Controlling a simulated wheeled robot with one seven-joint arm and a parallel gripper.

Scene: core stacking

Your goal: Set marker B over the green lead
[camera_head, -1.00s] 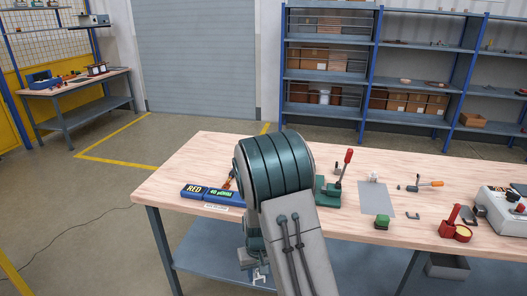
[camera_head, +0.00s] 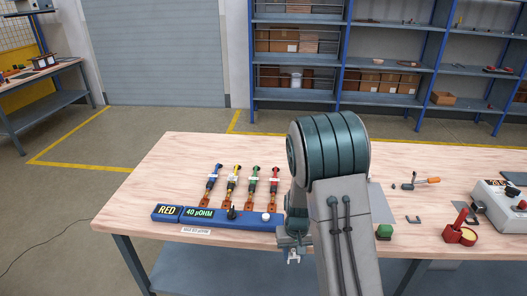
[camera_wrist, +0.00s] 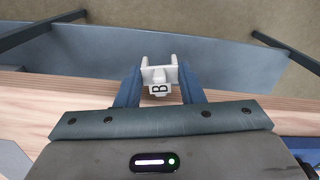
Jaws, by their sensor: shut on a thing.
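Marker B (camera_wrist: 159,88) is a small white clip with a black letter B. It sits between the fingertips of my gripper (camera_wrist: 158,76) in the wrist view, and the fingers are shut on it. In the head view my gripper (camera_head: 293,250) hangs at the table's front edge with the white marker (camera_head: 293,259) below it. The green lead (camera_head: 253,180) stands third from the left in a row with blue, yellow and red leads, to the left of my arm. My gripper is apart from it, nearer the front edge.
A blue meter bar (camera_head: 215,216) reading "RED" and "40 µOHM" lies in front of the leads. The table's (camera_head: 160,160) back left is clear.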

